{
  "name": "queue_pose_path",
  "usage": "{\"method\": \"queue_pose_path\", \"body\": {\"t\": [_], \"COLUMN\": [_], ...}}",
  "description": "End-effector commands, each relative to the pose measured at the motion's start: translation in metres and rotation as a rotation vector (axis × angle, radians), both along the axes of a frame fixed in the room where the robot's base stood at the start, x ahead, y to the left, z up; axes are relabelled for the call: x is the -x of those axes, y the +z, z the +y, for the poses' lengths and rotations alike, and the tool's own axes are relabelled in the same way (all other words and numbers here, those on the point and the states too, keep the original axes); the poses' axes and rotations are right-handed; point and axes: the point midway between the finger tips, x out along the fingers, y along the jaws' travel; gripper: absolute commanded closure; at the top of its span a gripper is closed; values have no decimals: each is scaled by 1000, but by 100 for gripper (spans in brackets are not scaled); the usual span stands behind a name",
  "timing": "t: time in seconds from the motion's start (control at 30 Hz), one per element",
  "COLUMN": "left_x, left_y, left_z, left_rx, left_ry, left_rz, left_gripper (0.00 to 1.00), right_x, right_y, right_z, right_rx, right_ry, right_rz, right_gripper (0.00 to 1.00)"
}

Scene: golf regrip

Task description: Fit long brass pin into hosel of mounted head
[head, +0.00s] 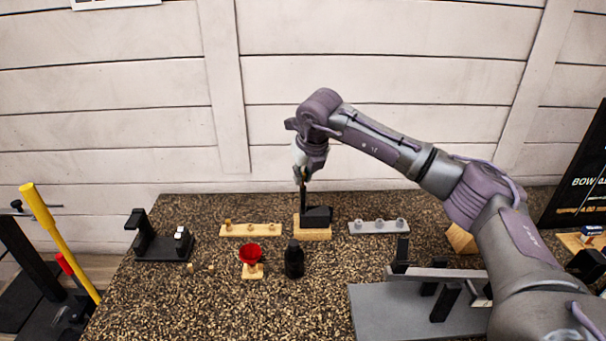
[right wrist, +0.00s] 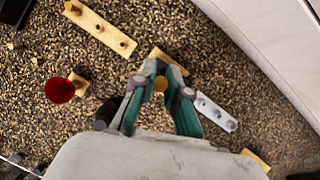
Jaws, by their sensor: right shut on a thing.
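My right gripper (head: 301,178) points down at the back middle of the table, directly above the mounted head. The mounted head (head: 319,214) is black and sits on a wooden block (head: 312,233), with its dark upright hosel (head: 303,199) rising just under my fingertips. In the right wrist view, my right gripper (right wrist: 161,82) is shut on a small round brass end, the long brass pin (right wrist: 160,85). The pin's lower end is hidden, so I cannot tell whether it is inside the hosel. The wooden block (right wrist: 169,58) shows behind the fingers. My left gripper is not in view.
A wooden rack (head: 252,231) with brass pieces stands left of the block, a grey rack (head: 379,228) right. A red funnel (head: 250,254) and black bottle (head: 294,260) stand in front. A grey fixture plate (head: 395,315) lies front right; the front left is mostly clear.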

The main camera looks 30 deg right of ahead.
Motion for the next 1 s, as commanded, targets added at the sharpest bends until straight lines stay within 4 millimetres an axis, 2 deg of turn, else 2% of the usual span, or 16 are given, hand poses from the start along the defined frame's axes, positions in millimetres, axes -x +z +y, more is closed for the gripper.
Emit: {"method": "queue_pose_path", "body": {"t": [0.27, 0.3, 0.47, 0.77, 0.87, 1.0], "left_x": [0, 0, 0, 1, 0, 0], "left_y": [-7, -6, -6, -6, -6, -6], "left_z": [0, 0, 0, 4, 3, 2], "left_rx": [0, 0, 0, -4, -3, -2], "left_ry": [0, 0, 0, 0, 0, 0], "left_rz": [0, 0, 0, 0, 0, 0], "left_gripper": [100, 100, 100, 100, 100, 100], "right_x": [0, 0, 0, 0, 3, 12], "right_y": [-8, -7, -7, -6, 1, 23], "right_z": [0, 0, 0, 0, 0, 1], "right_rx": [0, 0, 0, 0, 0, 0], "right_ry": [0, 0, 0, 0, 0, 0], "right_rz": [0, -1, 0, 0, -1, -5], "right_gripper": [100, 84, 58, 58, 58, 58]}}
